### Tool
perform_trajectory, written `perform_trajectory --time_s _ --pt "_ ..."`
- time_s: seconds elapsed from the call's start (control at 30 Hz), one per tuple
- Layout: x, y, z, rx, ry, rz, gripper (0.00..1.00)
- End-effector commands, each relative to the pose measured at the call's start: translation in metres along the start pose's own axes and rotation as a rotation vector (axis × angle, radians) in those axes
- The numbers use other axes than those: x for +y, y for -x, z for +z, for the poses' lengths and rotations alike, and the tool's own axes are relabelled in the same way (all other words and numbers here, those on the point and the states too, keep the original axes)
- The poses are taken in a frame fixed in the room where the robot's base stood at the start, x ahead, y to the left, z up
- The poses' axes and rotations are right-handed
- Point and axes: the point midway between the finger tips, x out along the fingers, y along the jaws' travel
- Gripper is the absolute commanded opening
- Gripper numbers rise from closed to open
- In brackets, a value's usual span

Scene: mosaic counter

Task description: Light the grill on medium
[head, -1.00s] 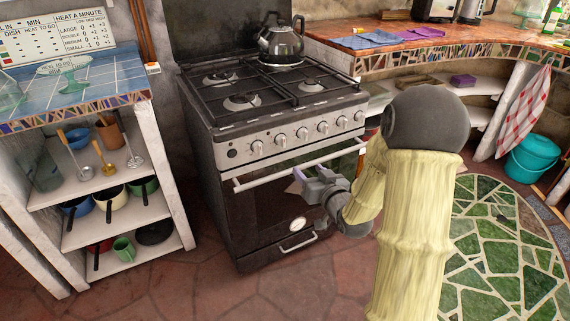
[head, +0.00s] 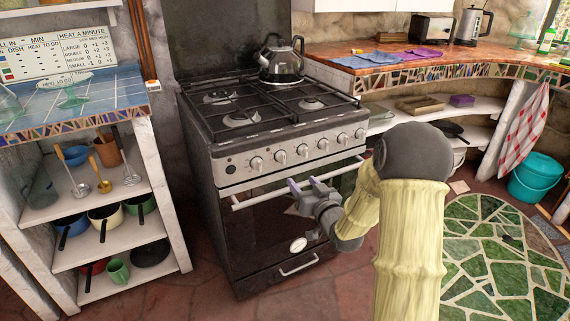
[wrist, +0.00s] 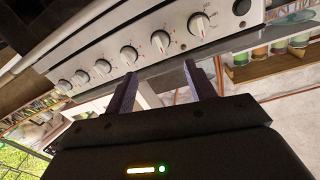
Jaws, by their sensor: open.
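The stove (head: 268,155) stands in the middle of the head view with its oven door shut. A row of several white knobs runs along its front panel, from the leftmost knob (head: 257,163) to the rightmost knob (head: 360,133); a black button (head: 230,169) is at the left end. My gripper (head: 303,184) is open and empty, just in front of the oven handle, below the middle knobs. In the wrist view my gripper (wrist: 160,70) points at the panel, apart from the knobs; the button (wrist: 241,7) is at upper right. Knob labels are too small to read.
The oven handle (head: 310,180) crosses close to my fingers. A kettle (head: 281,62) stands on the back of the hob. A low shelf unit (head: 165,205) with pots is at left, a curved counter (head: 440,58) at right. A heat chart (head: 80,48) hangs at upper left.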

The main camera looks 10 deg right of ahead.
Motion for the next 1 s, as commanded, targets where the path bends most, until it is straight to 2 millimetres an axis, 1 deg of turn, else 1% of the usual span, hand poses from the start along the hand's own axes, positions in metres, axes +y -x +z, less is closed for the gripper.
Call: perform_trajectory --time_s 0.03,0.2,0.6,0.7,0.8,1.0 --pt "-0.001 -0.010 0.001 0.002 0.001 -0.003 0.55" --pt "-0.001 -0.039 0.002 0.002 0.000 -0.003 0.55" --pt "-0.001 -0.102 0.002 0.002 0.000 -0.001 0.55" --pt "-0.001 -0.115 0.001 0.001 0.000 -0.002 0.55" --pt "0.000 -0.124 0.001 0.000 -0.001 -0.001 0.55" --pt "0.000 -0.129 0.000 -0.001 -0.001 0.000 0.55"
